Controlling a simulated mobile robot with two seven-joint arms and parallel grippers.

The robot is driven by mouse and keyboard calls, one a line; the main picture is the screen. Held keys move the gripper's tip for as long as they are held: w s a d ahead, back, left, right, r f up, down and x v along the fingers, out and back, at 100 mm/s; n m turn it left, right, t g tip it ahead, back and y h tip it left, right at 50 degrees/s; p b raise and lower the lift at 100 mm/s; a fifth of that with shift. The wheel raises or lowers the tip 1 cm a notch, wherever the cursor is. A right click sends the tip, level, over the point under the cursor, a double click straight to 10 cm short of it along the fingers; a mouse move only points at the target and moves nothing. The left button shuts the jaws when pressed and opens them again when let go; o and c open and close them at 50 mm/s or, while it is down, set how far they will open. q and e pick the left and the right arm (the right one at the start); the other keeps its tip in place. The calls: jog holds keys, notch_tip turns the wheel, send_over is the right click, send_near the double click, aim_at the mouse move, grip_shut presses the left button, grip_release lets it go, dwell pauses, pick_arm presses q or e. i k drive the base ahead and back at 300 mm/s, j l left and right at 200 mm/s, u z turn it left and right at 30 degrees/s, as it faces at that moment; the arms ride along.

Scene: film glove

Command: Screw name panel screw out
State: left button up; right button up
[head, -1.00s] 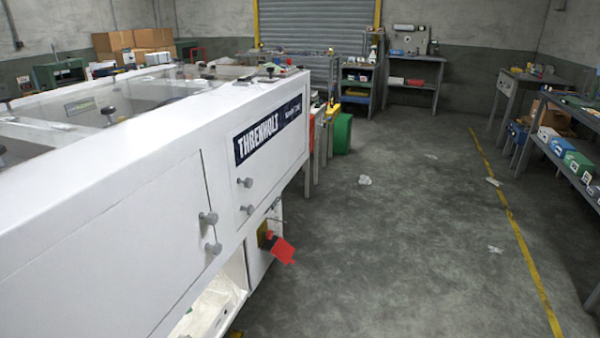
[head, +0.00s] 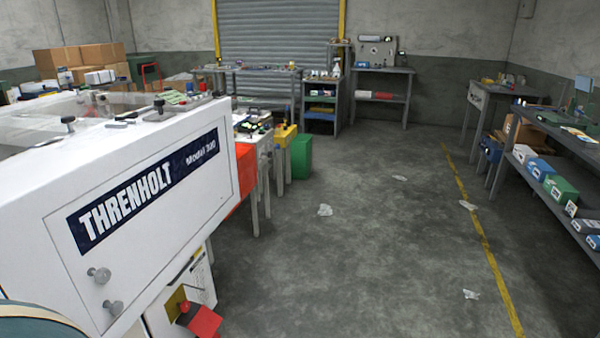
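The white machine (head: 40,190) fills the left side of the head view. Its front carries a dark blue name panel (head: 150,187) lettered THRENHOLT Model 300. Below the name panel, two silver round-headed screws or knobs (head: 99,275) stick out of the white face near its lower left. I cannot make out a separate screw on the name panel itself. Neither gripper is in view. A rounded teal and tan shape at the lower left corner may be part of my own arm.
A red part (head: 203,320) juts out low from the machine. A green bin (head: 301,156) and a yellow bin (head: 286,135) stand beyond it. Shelving (head: 565,190) with boxes is on the right. The grey floor (head: 370,240) between is open, with scraps of litter.

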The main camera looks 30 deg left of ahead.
aim_at(102, 275)
jog(key=i+u, duration=0.35)
jog(key=i+l+u, duration=0.5)
jog(key=i+u, duration=0.2)
jog(key=i+l+u, duration=0.2)
jog(key=u, duration=0.2)
jog(key=i+l+u, duration=0.15)
jog(key=u, duration=0.3)
jog(key=i+l+u, duration=0.1)
jog(key=l+u, duration=0.3)
